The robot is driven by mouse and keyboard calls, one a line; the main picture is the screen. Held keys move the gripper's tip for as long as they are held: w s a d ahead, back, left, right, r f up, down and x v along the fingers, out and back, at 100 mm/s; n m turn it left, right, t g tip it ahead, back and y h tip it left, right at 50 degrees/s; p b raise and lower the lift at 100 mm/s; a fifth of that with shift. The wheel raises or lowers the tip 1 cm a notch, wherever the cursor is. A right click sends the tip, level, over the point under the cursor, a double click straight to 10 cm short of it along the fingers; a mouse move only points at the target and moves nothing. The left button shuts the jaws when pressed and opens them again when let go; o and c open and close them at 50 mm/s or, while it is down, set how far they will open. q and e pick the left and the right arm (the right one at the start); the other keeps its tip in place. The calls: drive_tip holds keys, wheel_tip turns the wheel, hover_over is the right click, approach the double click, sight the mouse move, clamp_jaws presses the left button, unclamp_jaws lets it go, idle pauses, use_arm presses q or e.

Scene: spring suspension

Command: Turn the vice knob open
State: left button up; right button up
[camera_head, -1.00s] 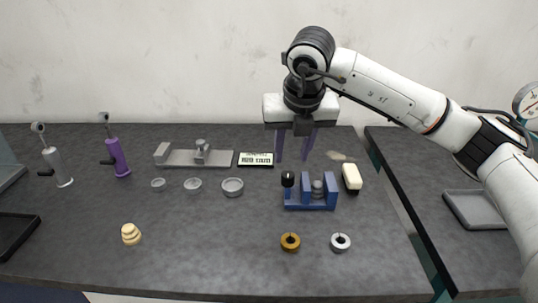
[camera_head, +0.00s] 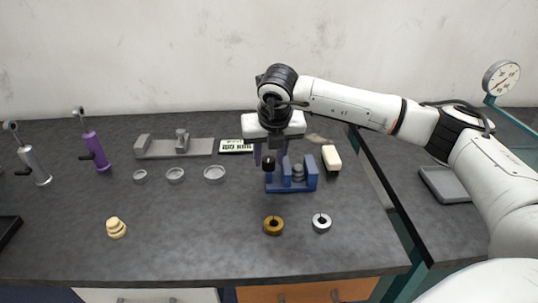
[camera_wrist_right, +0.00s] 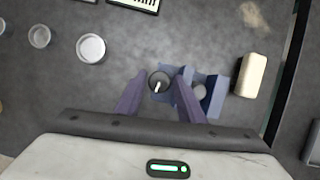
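The blue vice (camera_head: 291,187) stands on the dark worktop, with upright jaws and a grey part between them. Its black round knob (camera_head: 268,164) is at its left end. In the right wrist view the knob (camera_wrist_right: 158,82) has a white mark on top. My right gripper (camera_head: 270,158) points down over the knob. In the wrist view its two purple fingers (camera_wrist_right: 159,80) are spread on either side of the knob, with small gaps visible. Contact is not visible. The vice body (camera_wrist_right: 212,95) is partly hidden by the right finger. My left gripper is out of view.
A cream block (camera_head: 331,158) stands just right of the vice. A gold ring (camera_head: 273,226) and a silver ring (camera_head: 321,223) lie in front. Several grey dishes, a grey rail fixture (camera_head: 175,148) and a label display (camera_head: 235,146) are left.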

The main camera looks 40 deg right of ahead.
drive_tip(key=c, duration=0.6)
drive_tip(key=shift+c, duration=0.9)
